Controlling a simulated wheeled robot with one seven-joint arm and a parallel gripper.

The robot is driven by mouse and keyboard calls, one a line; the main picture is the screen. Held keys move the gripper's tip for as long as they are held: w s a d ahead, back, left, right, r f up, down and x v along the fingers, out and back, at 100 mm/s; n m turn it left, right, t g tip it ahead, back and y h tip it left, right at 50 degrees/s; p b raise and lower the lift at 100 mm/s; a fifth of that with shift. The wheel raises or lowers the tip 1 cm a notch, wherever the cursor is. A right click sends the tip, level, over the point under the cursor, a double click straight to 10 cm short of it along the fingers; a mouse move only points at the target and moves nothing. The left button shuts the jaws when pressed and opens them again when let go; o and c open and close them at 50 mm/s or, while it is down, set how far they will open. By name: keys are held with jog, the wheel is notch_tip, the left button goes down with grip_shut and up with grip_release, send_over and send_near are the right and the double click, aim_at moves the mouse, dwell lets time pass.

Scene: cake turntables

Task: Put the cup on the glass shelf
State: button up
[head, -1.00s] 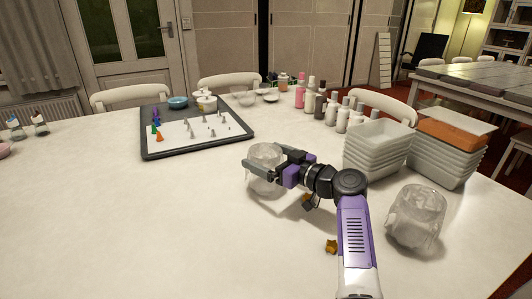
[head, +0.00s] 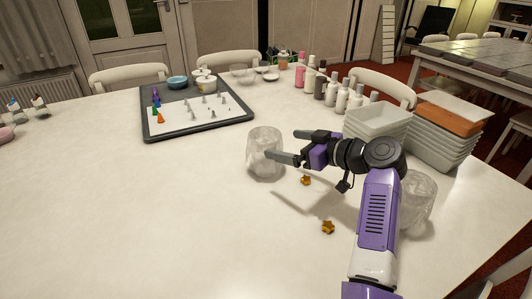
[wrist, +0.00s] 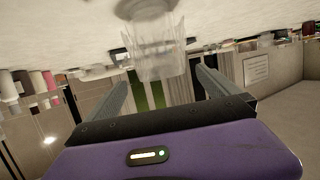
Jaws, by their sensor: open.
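A clear, crinkled cup (head: 263,155) stands upright on the white table in the head view. My gripper (head: 284,144) is open just right of it, fingers pointing left toward it; one fingertip overlaps the cup's right edge in the picture. In the wrist view the cup (wrist: 157,60) appears upside down, ahead of and between the two spread fingers, with nothing held. A second clear, crinkled vessel (head: 420,205) stands at the right, partly hidden by my arm. I cannot make out a glass shelf in either view.
White tubs (head: 375,128) and bottles (head: 342,98) stand behind my arm. A dark-rimmed tray (head: 200,127) with small cones lies at the back. Small orange pieces (head: 328,228) lie near my arm.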

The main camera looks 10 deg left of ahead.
jog(key=shift+d+f+b, duration=0.1)
jog(key=shift+f+b, duration=0.6)
jog(key=shift+f, duration=0.1)
jog(key=b, duration=0.2)
send_over(273, 172)
jog(key=f, duration=0.3)
jog(key=shift+w, duration=0.2)
jog(key=shift+x, duration=0.9)
jog(key=shift+h, duration=0.3)
jog(key=c, duration=1.8)
